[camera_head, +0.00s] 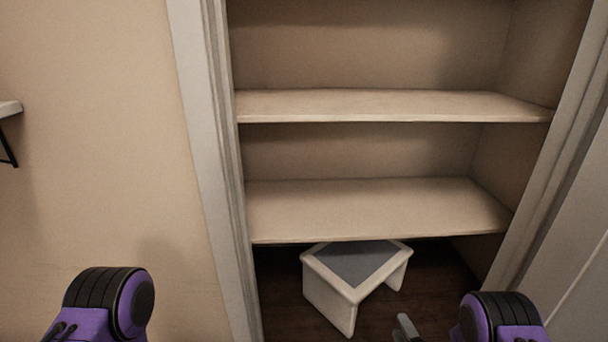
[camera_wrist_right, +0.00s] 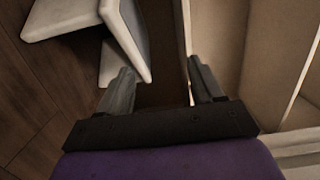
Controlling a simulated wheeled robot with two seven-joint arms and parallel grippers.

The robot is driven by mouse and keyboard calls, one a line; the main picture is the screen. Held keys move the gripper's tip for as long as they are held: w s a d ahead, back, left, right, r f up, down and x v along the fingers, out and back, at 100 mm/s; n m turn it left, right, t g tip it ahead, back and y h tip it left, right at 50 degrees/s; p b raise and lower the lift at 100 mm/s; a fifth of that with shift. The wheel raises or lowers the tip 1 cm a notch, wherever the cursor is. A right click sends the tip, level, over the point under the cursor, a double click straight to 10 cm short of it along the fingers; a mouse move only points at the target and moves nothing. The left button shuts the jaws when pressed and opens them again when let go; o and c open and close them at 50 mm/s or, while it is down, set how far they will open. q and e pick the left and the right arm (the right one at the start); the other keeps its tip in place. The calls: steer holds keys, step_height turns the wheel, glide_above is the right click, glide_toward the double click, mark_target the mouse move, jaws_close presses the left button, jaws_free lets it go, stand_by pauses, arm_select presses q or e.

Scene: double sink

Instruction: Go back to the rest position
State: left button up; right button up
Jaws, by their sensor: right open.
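My right gripper (camera_wrist_right: 158,92) is open in the right wrist view, with its two grey fingers apart and nothing between them. In the head view, one grey fingertip of the right gripper (camera_head: 406,328) shows at the bottom edge, beside my purple and black right arm. My left arm's purple and black joint shows at the lower left of the head view. My left gripper is outside both views.
A closet with bare shelves (camera_head: 380,205) stands ahead. A white step stool (camera_head: 335,293) with a grey top sits on its dark wood floor; it also shows in the right wrist view (camera_wrist_right: 68,18). A white door frame (camera_head: 205,150) borders the opening. A small shelf (camera_head: 9,108) is at far left.

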steer(key=s+d+f+n+g+h, duration=0.15)
steer(key=s+f+g, duration=0.25)
steer(key=s, duration=0.4)
steer(key=s+f+n+g+h, duration=0.3)
steer(key=s, duration=0.4)
steer(key=s+d+n+g+h, duration=0.2)
steer(key=s+n+g, duration=0.45)
steer(key=s, duration=1.35)
arm_select(q)
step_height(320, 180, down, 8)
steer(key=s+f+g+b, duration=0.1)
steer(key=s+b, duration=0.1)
steer(key=b, duration=0.7)
arm_select(e)
step_height(320, 180, down, 8)
steer(key=m+g, duration=0.1)
steer(key=g, duration=0.1)
arm_select(q)
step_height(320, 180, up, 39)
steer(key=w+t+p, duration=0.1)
steer(key=p, duration=3.7)
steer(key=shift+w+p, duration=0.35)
steer(key=shift+p, duration=0.05)
arm_select(e)
step_height(320, 180, up, 38)
steer(key=w, duration=0.1)
steer(key=shift+d+r+m+t, duration=0.15)
steer(key=shift+m+t, duration=0.25)
steer(key=shift+t, duration=0.05)
